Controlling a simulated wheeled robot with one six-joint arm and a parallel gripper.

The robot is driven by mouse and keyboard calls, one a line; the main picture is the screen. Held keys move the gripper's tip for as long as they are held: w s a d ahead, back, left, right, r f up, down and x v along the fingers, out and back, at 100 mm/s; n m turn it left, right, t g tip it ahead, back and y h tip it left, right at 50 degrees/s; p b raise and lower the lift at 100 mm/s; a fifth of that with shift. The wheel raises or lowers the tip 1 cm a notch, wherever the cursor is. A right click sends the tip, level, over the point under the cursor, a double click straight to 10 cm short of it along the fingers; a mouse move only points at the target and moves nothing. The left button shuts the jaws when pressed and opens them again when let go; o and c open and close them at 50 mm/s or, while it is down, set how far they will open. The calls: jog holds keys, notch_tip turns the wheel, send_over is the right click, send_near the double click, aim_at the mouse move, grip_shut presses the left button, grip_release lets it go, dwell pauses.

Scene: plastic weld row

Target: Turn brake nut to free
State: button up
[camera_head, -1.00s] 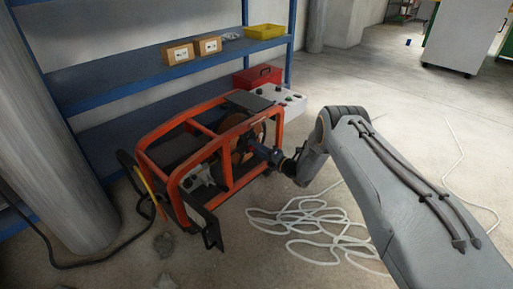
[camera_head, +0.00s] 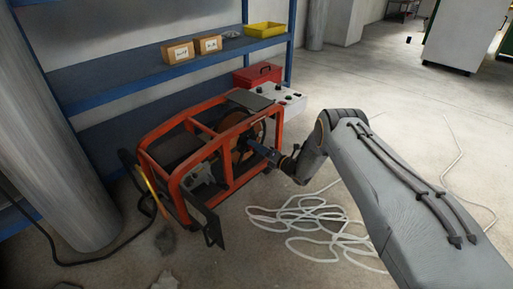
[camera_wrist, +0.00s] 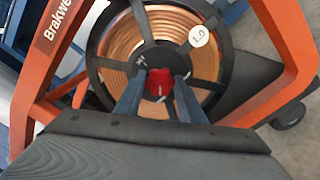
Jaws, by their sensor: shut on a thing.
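The brake nut (camera_wrist: 159,83) is a red knob at the hub of a reel in the wrist view. The reel (camera_wrist: 205,50) has black spokes over a coil of copper-coloured wire, with a round tag reading "1.0". My gripper (camera_wrist: 160,90) has one finger on each side of the nut and is shut on it. In the head view the reel (camera_head: 238,148) sits inside an orange tube frame (camera_head: 190,124), and my gripper (camera_head: 270,153) reaches to it from the right. The nut is hidden in the head view.
Orange frame bars (camera_wrist: 40,75) flank the reel closely. A white rope (camera_head: 310,222) lies loose on the floor. A grey control box (camera_head: 285,97) and red toolbox (camera_head: 257,76) stand behind. A blue shelf (camera_head: 150,72) and a grey column (camera_head: 45,130) bound the left.

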jog(key=o, duration=1)
jog(key=shift+s+a, duration=0.1)
jog(key=shift+a, duration=0.05)
jog(key=shift+o, duration=0.2)
jog(key=p+v, duration=0.3)
jog(key=v, duration=0.5)
